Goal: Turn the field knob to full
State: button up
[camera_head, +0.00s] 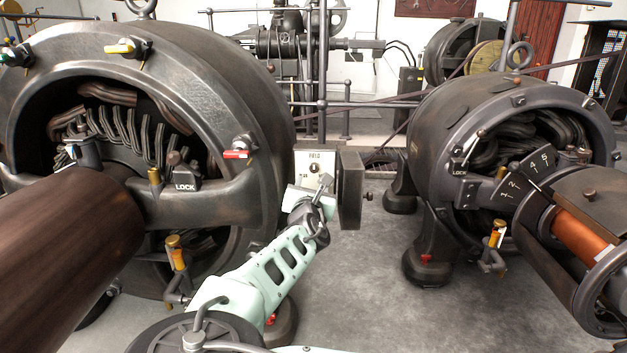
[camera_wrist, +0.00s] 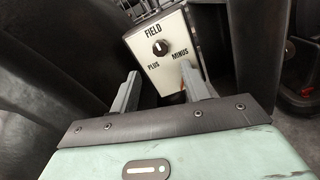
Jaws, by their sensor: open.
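The field knob (camera_wrist: 160,47) is a small round black knob on a white plate (camera_wrist: 178,68). The plate reads FIELD above it, PLUS at lower left and MINUS at lower right. In the head view the plate (camera_head: 306,158) and knob (camera_head: 314,169) show between the two machines. My gripper (camera_wrist: 160,73) is open and empty, its two fingers on either side below the knob, apart from it. In the head view my gripper (camera_head: 322,187) is just in front of the plate, its fingers partly hidden.
A dark open door or box side (camera_head: 350,190) stands just right of the plate. The large dynamo (camera_head: 235,110) is close on the left, with a red-handled fitting (camera_head: 236,154). A second dynamo (camera_head: 430,130) stands at right. Grey floor (camera_head: 360,270) between them is clear.

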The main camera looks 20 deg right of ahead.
aim_at(314, 170)
jog(key=b+x, duration=0.3)
jog(key=x, duration=0.4)
jog(key=shift+w+d+f, duration=0.1)
jog(key=shift+w+f, duration=0.05)
jog(key=shift+w, duration=0.05)
jog(key=shift+w+d, duration=0.15)
jog(key=shift+w, duration=0.35)
jog(key=c, duration=1)
